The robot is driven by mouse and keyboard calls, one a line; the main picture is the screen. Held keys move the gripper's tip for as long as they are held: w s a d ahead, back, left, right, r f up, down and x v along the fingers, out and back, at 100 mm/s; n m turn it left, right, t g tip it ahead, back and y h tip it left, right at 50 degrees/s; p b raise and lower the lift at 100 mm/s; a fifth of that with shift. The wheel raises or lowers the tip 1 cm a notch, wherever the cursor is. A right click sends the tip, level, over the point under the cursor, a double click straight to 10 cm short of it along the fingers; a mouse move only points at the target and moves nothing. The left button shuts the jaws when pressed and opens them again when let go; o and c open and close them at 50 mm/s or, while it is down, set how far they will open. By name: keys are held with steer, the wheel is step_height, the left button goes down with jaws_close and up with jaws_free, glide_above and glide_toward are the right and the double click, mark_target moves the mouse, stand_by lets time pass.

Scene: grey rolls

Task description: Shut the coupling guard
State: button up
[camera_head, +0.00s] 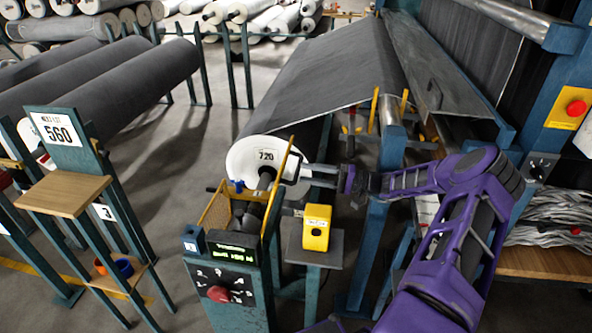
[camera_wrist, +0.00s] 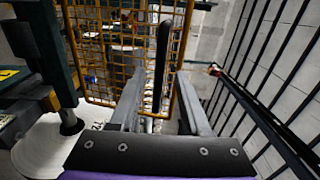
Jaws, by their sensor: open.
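The coupling guard is a yellow-framed mesh panel. In the head view its panel (camera_head: 277,195) stands steeply raised, nearly edge-on, beside the dark coupling and shaft (camera_head: 256,205) in front of the roll marked 720. The coupling is uncovered from above. In the wrist view the guard's mesh (camera_wrist: 95,45) fills the upper left, with a black upright bar handle (camera_wrist: 162,50) at its right side. My gripper (camera_head: 296,170) is at the guard's right, near its upper part. In the wrist view my gripper (camera_wrist: 160,82) is open, its fingers either side of the handle; contact cannot be told.
The big grey roll (camera_head: 264,160) lies behind the coupling. A wooden-topped stand (camera_head: 65,192) is at the left, with open floor between.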

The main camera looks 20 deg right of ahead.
mark_target(297, 169)
steer(key=shift+x, duration=1.85)
jaws_close()
